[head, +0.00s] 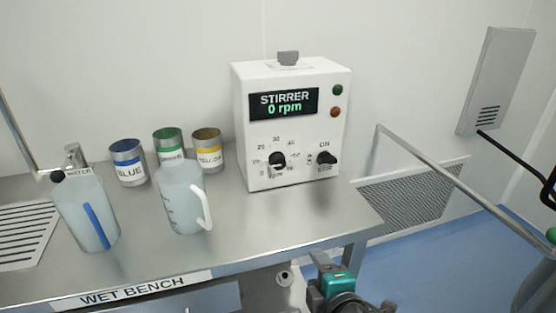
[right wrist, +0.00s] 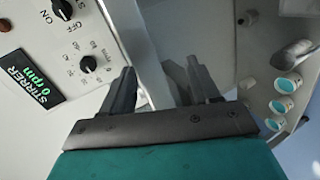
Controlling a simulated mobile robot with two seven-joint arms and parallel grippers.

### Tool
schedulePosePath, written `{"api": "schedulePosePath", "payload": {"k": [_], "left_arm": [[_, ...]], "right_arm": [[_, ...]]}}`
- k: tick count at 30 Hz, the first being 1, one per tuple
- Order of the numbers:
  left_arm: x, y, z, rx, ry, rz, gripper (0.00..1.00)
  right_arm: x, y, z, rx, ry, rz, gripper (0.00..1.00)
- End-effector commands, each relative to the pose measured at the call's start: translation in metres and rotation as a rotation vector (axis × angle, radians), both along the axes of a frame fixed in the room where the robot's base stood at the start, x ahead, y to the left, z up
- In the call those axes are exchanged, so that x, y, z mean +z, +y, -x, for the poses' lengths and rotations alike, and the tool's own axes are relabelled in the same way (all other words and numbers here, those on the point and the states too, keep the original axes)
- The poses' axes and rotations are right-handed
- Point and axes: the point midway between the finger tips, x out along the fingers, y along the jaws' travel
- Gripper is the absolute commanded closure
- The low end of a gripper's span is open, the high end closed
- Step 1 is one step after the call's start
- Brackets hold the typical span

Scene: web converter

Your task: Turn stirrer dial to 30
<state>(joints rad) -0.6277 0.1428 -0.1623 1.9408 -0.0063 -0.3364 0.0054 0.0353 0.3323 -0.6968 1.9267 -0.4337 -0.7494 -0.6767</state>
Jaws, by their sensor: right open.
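The stirrer (head: 240,150) is a white box on the bench, with a dark display (head: 284,104) reading "STIRRER 0 rpm". Its black stirrer dial (head: 277,159) sits at the lower left of the front, inside a ring of numbers including 20, 30 and 40. The dial's exact pointer angle is too small to read. In the right wrist view the stirrer is at the upper left, and the dial (right wrist: 88,64) shows left of the fingers. My right gripper (head: 323,258) is open and empty, below and in front of the bench edge, apart from the dial (right wrist: 162,76). My left gripper is out of view.
A second black knob (head: 326,158) marked ON sits right of the dial. Blue (head: 129,170), green and yellow labelled cans and two bottles, one a handled jug (head: 180,205), stand on the bench left of the stirrer. A metal rail (head: 440,175) runs at right. Bench front before the stirrer is clear.

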Motion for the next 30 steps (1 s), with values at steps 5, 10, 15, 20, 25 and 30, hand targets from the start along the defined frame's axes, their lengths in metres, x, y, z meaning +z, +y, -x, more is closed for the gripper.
{"api": "schedulePosePath", "payload": {"k": [5, 10, 15, 20, 25, 30], "left_arm": [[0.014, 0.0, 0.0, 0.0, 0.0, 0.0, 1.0], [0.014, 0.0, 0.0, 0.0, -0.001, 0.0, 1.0], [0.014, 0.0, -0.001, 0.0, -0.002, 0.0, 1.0], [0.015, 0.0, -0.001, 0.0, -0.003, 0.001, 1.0], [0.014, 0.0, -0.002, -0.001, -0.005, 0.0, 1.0], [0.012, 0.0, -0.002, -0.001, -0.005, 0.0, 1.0]], "right_arm": [[0.075, 0.007, -0.038, 0.107, -0.268, 0.501, 0.35], [0.1, 0.02, -0.064, 0.24, -0.521, 0.915, 0.35], [0.113, 0.025, -0.079, 0.317, -0.68, 1.19, 0.35], [0.116, 0.028, -0.086, 0.334, -0.719, 1.264, 0.35], [0.117, 0.034, -0.105, 0.331, -0.719, 1.26, 0.35], [0.117, 0.044, -0.134, 0.332, -0.718, 1.258, 0.35]]}}
